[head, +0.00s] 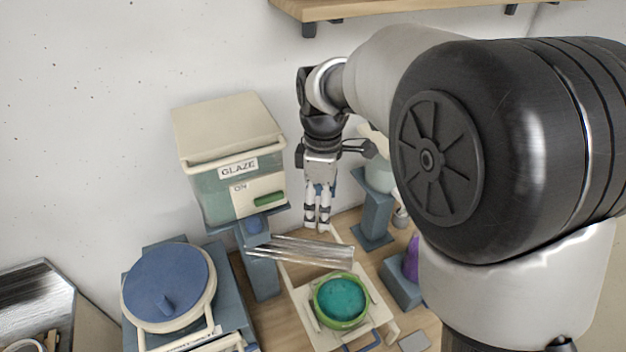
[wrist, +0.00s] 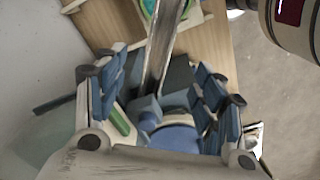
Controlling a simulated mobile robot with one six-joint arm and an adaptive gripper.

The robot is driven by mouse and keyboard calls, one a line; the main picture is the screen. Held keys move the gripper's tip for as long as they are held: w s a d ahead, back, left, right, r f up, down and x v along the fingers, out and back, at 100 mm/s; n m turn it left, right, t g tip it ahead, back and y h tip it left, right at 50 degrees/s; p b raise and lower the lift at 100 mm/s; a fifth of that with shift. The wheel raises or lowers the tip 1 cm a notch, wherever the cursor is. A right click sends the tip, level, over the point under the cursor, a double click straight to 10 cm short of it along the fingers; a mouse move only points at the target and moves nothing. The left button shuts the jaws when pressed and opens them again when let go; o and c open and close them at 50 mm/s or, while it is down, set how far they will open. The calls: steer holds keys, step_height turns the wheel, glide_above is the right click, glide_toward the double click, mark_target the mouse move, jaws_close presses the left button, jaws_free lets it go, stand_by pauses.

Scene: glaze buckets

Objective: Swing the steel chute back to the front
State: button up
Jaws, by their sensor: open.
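The steel chute (head: 300,250) is a shiny trough. In the head view it runs rightward from a blue block (head: 256,228) under the glaze tank (head: 230,180), its free end above and behind the green bowl (head: 340,302). My gripper (head: 317,226) points down just behind the chute's outer half and is open and empty. In the wrist view the chute (wrist: 162,45) shows between the open fingers of my gripper (wrist: 160,80), apart from them as far as I can see. The green bowl shows partly at the top of the wrist view (wrist: 168,8).
The bowl of teal glaze stands on a cream tray (head: 378,310). A blue-lidded bucket (head: 168,287) is at the left front. A blue stand (head: 372,215) is right of my gripper, with a purple object (head: 411,260) nearer. A wooden shelf (head: 380,8) is above.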

mark_target(320, 251)
step_height(320, 251, down, 17)
steer(key=shift+s+f, duration=0.15)
steer(key=shift+f, duration=0.05)
stand_by(0.3)
steer(key=shift+c, duration=0.2)
jaws_close()
stand_by(0.7)
